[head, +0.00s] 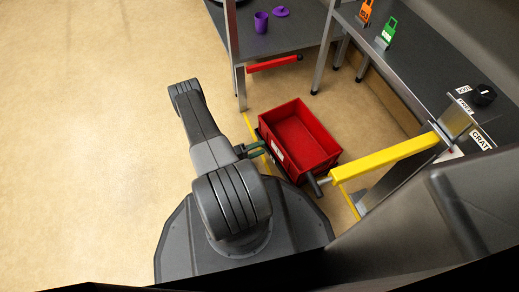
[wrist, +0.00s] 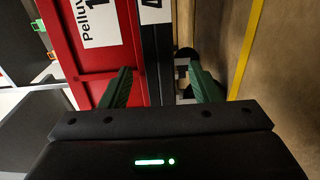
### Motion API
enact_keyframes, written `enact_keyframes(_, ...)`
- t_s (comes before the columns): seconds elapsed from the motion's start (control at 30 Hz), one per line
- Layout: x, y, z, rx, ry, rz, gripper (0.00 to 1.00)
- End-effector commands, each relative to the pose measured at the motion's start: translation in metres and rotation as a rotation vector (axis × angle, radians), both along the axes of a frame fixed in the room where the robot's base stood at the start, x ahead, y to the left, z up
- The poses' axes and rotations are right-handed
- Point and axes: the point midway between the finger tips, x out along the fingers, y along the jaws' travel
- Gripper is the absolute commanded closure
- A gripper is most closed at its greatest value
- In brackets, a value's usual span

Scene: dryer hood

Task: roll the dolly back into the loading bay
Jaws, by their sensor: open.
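The dolly shows as a dark frame (wrist: 158,75) under a red crate (head: 300,138), at the opening between the two benches. In the wrist view the crate (wrist: 88,58) has a white label, and the dolly's dark edge carries another label. My gripper (head: 262,149) is at the dolly's left side in the head view. In the wrist view my green fingers (wrist: 162,88) are open, with the dark edge between them in the picture. I cannot tell whether they touch it. A dark caster (wrist: 188,55) shows beside that edge. Most of the dolly is hidden under the crate.
A yellow floor line (head: 249,126) runs by the dolly. A yellow bar (head: 390,158) reaches out close to the crate's right, and a red bar (head: 274,63) stands behind it. Benches (head: 290,38) border the back and right. Floor (head: 90,130) at left is clear.

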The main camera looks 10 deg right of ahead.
Motion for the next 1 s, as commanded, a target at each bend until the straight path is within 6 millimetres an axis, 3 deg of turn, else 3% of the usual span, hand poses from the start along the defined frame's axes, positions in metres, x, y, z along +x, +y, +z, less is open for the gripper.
enact_keyframes(0.43, 0.0011, -0.0059, 0.0002, 0.0, 0.0, 0.001, 0.44)
enact_keyframes(0.73, 0.0011, -0.0058, 0.0002, 0.0, 0.0, 0.0, 1.0)
enact_keyframes(1.0, 0.0014, -0.0055, 0.0001, 0.0, 0.0, 0.0, 1.0)
